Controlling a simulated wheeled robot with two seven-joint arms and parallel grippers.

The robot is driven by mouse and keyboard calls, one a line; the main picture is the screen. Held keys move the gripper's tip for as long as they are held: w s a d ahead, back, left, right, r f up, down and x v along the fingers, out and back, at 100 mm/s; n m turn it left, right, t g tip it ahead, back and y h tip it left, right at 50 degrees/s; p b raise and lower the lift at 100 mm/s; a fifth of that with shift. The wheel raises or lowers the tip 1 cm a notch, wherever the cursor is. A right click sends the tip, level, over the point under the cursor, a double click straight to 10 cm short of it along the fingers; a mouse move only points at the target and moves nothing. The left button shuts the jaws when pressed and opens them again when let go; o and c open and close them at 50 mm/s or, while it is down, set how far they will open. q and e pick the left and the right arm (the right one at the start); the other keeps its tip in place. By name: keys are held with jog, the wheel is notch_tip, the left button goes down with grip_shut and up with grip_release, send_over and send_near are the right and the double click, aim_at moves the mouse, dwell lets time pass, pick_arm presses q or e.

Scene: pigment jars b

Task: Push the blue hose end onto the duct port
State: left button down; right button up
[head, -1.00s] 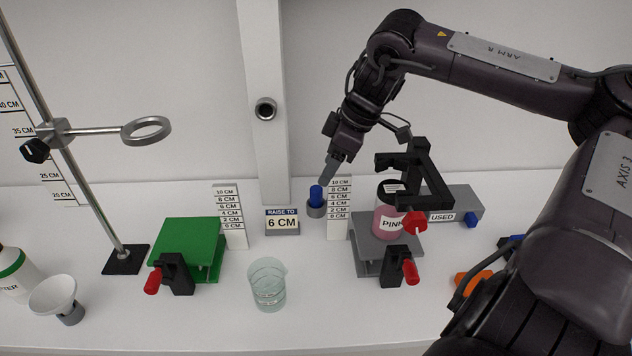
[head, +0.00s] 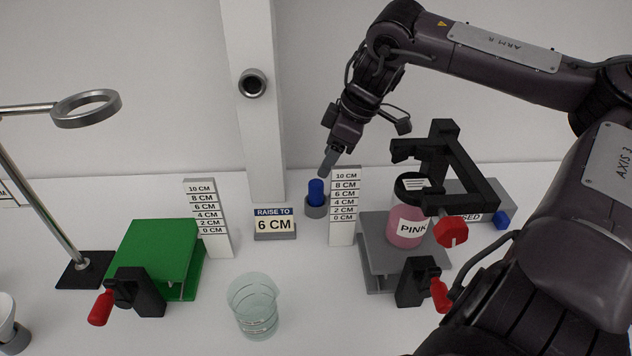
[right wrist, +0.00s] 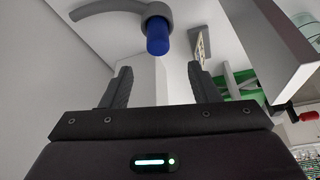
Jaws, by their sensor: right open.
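The blue hose end (head: 316,191) stands upright in a grey ring-like base on the bench, just left of the right-hand scale. In the right wrist view the blue end (right wrist: 158,38) shows on a curved grey hose (right wrist: 112,7), ahead of my fingertips. The duct port (head: 253,83) is a dark-mouthed round stub on the white column, above and left of the hose end. My right gripper (head: 326,170) is open and empty, its fingers close above the blue end in the head view. The wrist view shows its two fingers (right wrist: 162,72) apart with nothing between. My left gripper is out of view.
A white scale (head: 343,205) stands right of the hose end, and a "6 CM" sign (head: 275,223) left of it. A pink jar (head: 405,228) sits on a grey jack beneath a black clamp. A green jack (head: 153,250) and glass beaker (head: 254,305) stand farther left.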

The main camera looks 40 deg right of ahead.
aim_at(317, 183)
jog(key=shift+d+x, duration=0.15)
jog(key=shift+x, duration=2.15)
jog(key=shift+d+x, duration=0.15)
jog(key=shift+x, duration=2.2)
jog(key=shift+s+f, duration=0.1)
jog(key=c, duration=1)
jog(key=shift+c, duration=0.2)
